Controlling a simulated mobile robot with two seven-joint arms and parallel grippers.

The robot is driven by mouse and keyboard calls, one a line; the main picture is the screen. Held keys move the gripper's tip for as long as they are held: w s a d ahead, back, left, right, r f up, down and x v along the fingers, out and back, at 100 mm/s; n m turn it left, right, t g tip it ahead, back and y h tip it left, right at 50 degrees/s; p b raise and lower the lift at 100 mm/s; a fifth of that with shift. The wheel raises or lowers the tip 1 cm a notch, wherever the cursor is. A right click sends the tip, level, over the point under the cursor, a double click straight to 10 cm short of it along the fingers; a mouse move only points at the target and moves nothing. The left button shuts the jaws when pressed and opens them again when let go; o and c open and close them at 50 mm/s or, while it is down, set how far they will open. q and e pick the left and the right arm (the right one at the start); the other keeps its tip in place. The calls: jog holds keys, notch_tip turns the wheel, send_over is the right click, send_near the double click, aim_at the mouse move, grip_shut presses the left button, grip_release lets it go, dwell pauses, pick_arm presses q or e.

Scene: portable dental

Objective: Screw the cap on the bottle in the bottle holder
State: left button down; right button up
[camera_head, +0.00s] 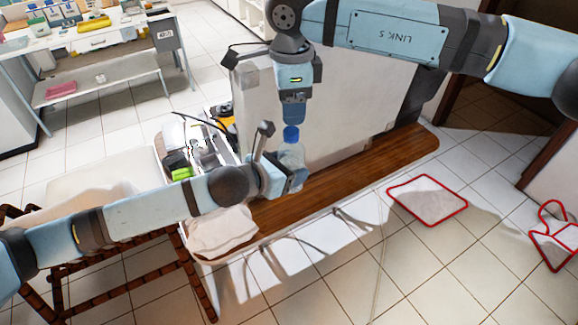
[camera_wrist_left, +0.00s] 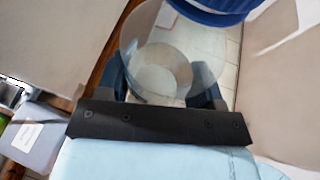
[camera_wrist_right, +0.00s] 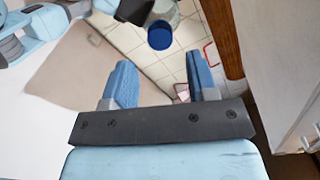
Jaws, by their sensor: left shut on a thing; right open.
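My left gripper (camera_head: 290,180) is shut on a clear bottle (camera_head: 292,153) and holds it near the wooden counter. A blue cap (camera_head: 291,133) is at the bottle's top; I cannot tell whether it is screwed on. In the left wrist view, the clear bottle (camera_wrist_left: 165,70) is between the fingers, with the blue cap (camera_wrist_left: 215,8) at the top edge. My right gripper (camera_head: 293,117) is open and empty, pointing down just above the cap. In the right wrist view, the cap (camera_wrist_right: 160,36) lies beyond the open fingers (camera_wrist_right: 162,80). I cannot make out a bottle holder.
The wooden counter (camera_head: 350,178) runs beside a large pale case (camera_head: 345,120). Cluttered items, including a green one (camera_head: 181,174), lie left of the bottle. A white cloth (camera_head: 222,230) lies at the counter's near left end.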

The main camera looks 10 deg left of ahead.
aim_at(292, 130)
notch_tip(292, 130, down, 6)
jog(key=shift+r, duration=0.2)
jog(key=c, duration=0.9)
jog(key=shift+m, duration=0.9)
jog(key=shift+c, duration=0.2)
jog(key=o, duration=1)
jog(key=shift+r, duration=0.1)
